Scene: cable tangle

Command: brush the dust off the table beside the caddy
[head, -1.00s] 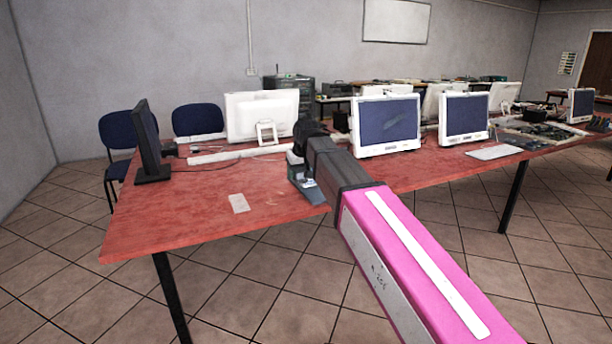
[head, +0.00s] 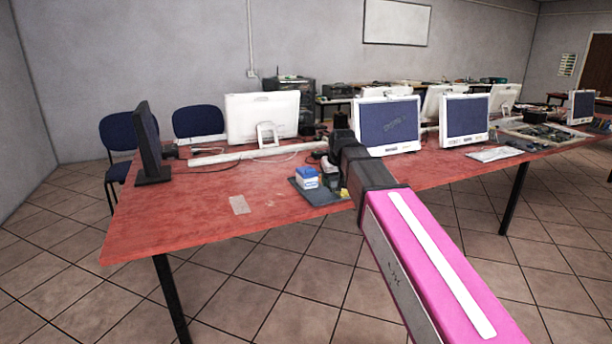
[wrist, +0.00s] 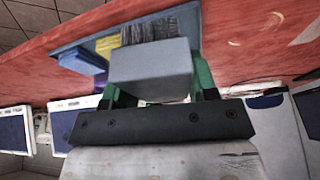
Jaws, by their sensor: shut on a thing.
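In the wrist view my gripper (wrist: 150,92) has its green fingers closed on the sides of a grey brush (wrist: 150,70) with dark bristles. The brush is at the blue-grey caddy (head: 322,199); I cannot tell if it touches it. In the head view my arm partly hides the gripper (head: 331,174), at the caddy's right part. The caddy lies near the front edge of the red table (head: 190,215). Faint pale marks, perhaps dust (head: 270,203), show on the table left of the caddy. Pale curved marks also show in the wrist view (wrist: 238,42).
The caddy also holds a blue and white block (head: 306,178) and a yellow thing (head: 344,193). A pale card (head: 239,205) lies left of it. A white bar (head: 235,156), cables and monitors (head: 262,116) stand behind. The front left tabletop is clear.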

